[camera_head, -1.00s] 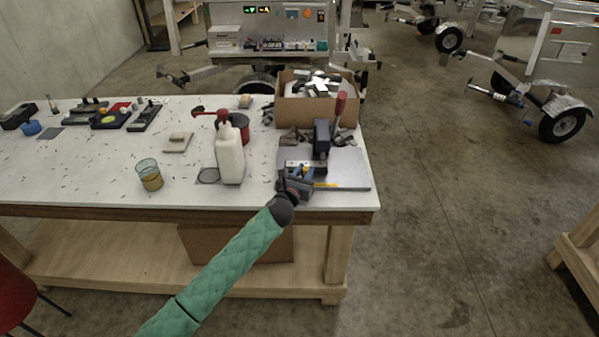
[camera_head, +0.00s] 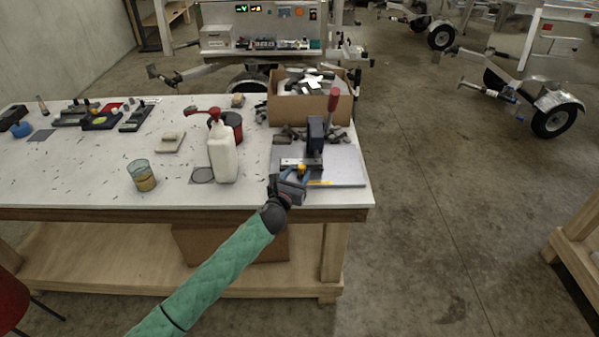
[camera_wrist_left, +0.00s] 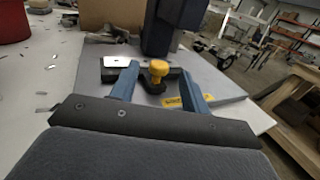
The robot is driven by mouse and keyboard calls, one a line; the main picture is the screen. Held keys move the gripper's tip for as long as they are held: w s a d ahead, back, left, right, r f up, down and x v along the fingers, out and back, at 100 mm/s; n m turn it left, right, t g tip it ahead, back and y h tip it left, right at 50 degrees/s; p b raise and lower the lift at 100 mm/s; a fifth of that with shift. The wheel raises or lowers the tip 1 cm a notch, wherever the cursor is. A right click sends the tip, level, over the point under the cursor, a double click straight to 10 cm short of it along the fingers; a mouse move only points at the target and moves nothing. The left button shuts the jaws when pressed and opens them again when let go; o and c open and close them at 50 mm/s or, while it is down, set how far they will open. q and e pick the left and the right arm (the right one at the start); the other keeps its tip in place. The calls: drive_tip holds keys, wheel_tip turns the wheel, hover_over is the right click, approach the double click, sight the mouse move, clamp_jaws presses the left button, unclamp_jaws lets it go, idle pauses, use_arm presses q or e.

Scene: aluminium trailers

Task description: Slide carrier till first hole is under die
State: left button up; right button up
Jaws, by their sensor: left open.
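The press (camera_head: 316,135) with a red-knobbed lever stands on a grey plate (camera_head: 345,165) at the table's right end. Its dark column (camera_wrist_left: 160,28) also shows in the left wrist view. A carrier with a yellow knob (camera_wrist_left: 158,68) and a pale metal strip (camera_wrist_left: 116,62) sits low in front of the column. My left gripper (camera_head: 297,174) is at the front of the press. In the left wrist view its two blue fingers (camera_wrist_left: 160,84) are apart, one on each side of the yellow knob. I cannot tell whether they touch it. The die and the carrier's holes cannot be made out. My right gripper is not in view.
A white bottle (camera_head: 222,155) with a red top, a red can (camera_head: 233,124) and a glass jar (camera_head: 142,176) stand left of the press. A cardboard box (camera_head: 290,108) of metal parts is behind it. A yellow strip (camera_wrist_left: 172,101) lies on the plate.

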use_arm(q)
drive_tip(key=v, duration=0.4)
drive_tip(key=shift+b, duration=0.4)
drive_tip(key=shift+s+a, duration=0.15)
drive_tip(key=shift+s, duration=0.3)
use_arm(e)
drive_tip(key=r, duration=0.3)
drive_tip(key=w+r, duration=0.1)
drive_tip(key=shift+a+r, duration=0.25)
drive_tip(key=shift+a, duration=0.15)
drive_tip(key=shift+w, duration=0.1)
